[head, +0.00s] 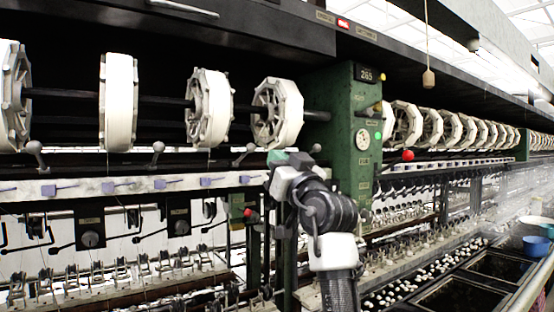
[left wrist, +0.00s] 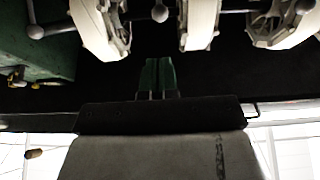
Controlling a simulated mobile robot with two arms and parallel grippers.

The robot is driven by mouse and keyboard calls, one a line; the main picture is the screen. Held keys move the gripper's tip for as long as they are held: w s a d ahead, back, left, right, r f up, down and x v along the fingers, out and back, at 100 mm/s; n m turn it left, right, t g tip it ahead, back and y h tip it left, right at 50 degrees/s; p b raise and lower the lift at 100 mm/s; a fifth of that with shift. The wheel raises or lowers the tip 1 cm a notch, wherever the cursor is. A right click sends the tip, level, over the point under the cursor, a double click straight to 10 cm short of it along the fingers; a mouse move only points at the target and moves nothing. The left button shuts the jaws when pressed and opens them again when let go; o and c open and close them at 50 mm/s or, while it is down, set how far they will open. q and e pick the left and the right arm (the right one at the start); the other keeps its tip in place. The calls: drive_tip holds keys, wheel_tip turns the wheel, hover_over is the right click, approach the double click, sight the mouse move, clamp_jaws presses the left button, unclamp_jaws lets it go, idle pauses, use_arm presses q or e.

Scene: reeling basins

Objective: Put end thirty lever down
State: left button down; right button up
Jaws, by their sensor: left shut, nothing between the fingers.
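A row of grey ball-knob levers stands along the rail below the white reels: one at the far left (head: 35,148), one in the middle (head: 157,148), and one (head: 249,149) just left of my left gripper. I cannot read which is end thirty. My left gripper (head: 277,158) is shut and empty, in front of the rail near the green post. Its green fingertips (left wrist: 157,77) are together in the left wrist view, apart from the ball knobs (left wrist: 160,13) at the top of that view. My right gripper is not in view.
The green post (head: 345,130) marked 265 stands right behind my left arm. White octagonal reels (head: 208,108) hang on a shaft above the levers. A red ball knob (head: 408,155) shows beyond the post. Thread guides and basins lie below; a blue bowl (head: 536,245) is at right.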

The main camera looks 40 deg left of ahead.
use_arm(q)
drive_tip(key=shift+s+r+p+x, duration=0.1)
drive_tip(key=shift+p+x, duration=1.7)
drive_tip(key=shift+x, duration=1.25)
drive_tip(key=shift+s+r+p+x, duration=0.15)
drive_tip(key=shift+p+x, duration=1.6)
drive_tip(key=shift+x, duration=1.3)
drive_tip(key=shift+d+f+b, duration=0.2)
drive_tip(key=shift+f+b, duration=0.25)
drive_tip(key=shift+b, duration=0.1)
drive_tip(key=shift+f, duration=0.15)
